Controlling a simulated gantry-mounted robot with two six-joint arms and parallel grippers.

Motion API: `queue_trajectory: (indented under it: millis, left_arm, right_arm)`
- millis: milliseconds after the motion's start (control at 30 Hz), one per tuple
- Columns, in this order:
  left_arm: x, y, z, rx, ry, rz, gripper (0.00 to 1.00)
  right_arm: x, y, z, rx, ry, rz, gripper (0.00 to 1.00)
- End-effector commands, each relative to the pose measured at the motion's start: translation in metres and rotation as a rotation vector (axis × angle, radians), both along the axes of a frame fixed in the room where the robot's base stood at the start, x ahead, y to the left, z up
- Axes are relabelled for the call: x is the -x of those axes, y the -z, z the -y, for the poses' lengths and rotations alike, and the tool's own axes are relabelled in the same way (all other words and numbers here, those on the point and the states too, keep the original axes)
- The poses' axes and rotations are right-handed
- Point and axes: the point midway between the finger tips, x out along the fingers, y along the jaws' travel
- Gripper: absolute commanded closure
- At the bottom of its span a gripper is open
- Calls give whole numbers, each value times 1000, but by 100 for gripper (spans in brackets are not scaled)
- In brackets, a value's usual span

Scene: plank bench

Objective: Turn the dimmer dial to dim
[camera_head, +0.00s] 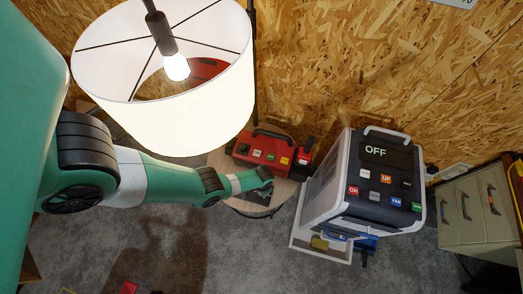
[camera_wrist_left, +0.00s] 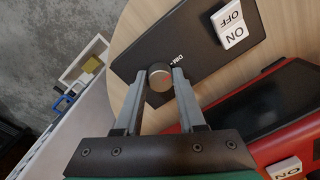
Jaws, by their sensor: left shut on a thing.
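The dimmer dial (camera_wrist_left: 160,78) is a small round dark knob on a black panel (camera_wrist_left: 205,50), which lies on a round wooden table top (camera_wrist_left: 128,32). A "DIM" label is beside the knob, and a white ON/OFF rocker switch (camera_wrist_left: 234,28) sits further along the panel. My left gripper (camera_wrist_left: 160,73) is shut on the dial, one finger on each side of it. In the head view my left gripper (camera_head: 266,182) is over the table and largely hides the panel; the dial cannot be made out there. My right gripper is not in view.
A lamp with a white shade (camera_head: 190,105) and lit bulb (camera_head: 176,67) hangs above my left arm. A red box with buttons (camera_head: 262,148) stands behind the gripper. A white-framed machine reading "OFF" (camera_head: 375,152) stands to the right, and a drawer cabinet (camera_head: 475,222) beyond.

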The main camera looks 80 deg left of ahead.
Motion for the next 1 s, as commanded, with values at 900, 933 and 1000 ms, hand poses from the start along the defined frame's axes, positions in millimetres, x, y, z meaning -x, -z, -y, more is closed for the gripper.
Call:
queue_trajectory:
  millis: [900,933,1000]
  left_arm:
    - [0,-9,0,0,-1,0,31]
    - [0,-13,0,0,-1,0,31]
    - [0,-23,1,0,0,0,31]
  right_arm:
    - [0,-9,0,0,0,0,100]
    - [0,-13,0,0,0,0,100]
    - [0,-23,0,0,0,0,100]
